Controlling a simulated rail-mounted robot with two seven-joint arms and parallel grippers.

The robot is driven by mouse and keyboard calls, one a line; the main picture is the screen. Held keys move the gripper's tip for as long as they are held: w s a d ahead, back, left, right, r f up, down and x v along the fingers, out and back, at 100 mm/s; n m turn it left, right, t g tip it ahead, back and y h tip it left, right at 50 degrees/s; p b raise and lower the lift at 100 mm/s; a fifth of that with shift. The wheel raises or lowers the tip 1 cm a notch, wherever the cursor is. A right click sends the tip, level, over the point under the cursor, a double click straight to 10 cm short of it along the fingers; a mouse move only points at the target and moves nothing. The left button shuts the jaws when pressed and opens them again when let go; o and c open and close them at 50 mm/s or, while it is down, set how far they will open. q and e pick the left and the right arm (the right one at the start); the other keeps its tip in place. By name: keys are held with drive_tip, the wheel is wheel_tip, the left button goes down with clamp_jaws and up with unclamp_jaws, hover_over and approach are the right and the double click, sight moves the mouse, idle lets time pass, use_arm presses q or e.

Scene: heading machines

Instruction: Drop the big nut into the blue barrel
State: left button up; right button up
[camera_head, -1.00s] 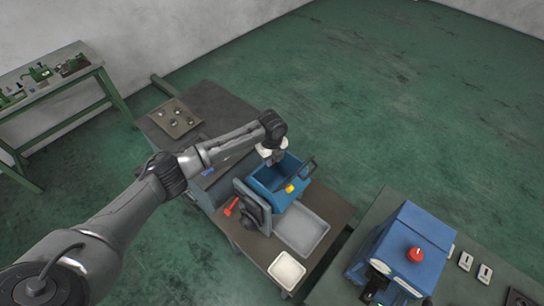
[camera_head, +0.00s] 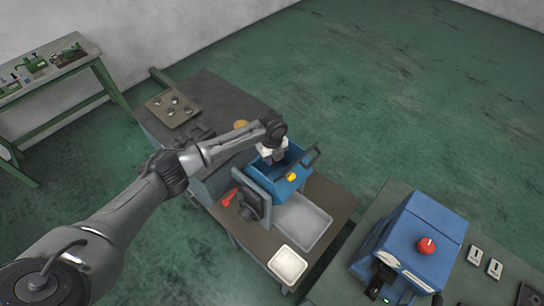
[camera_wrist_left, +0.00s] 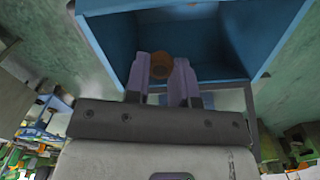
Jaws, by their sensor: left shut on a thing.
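The blue barrel (camera_head: 262,178) is an open-topped blue box with a yellow part on its front, mounted on the machine in the middle. My left gripper (camera_head: 273,160) is over its open mouth. In the left wrist view the fingers (camera_wrist_left: 166,78) are shut on the big nut (camera_wrist_left: 162,66), an orange-brown round piece. The barrel's blue inside (camera_wrist_left: 205,40) shows behind the nut there. The nut's lower edge and the exact gap to the barrel are hard to tell. In the head view the gripper hides the nut. My right gripper is not in view.
A grey tray (camera_head: 302,228) and a small white tray (camera_head: 287,265) lie in front of the barrel. A red-handled lever (camera_head: 229,198) stands at its left. A parts tray (camera_head: 172,109) sits behind. A blue machine with a red button (camera_head: 426,246) stands right.

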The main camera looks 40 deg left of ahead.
use_arm(q)
drive_tip(key=o, duration=1)
drive_tip(key=shift+r, duration=0.1)
drive_tip(key=shift+r+b, duration=1.3)
drive_tip(key=shift+r, duration=5.55)
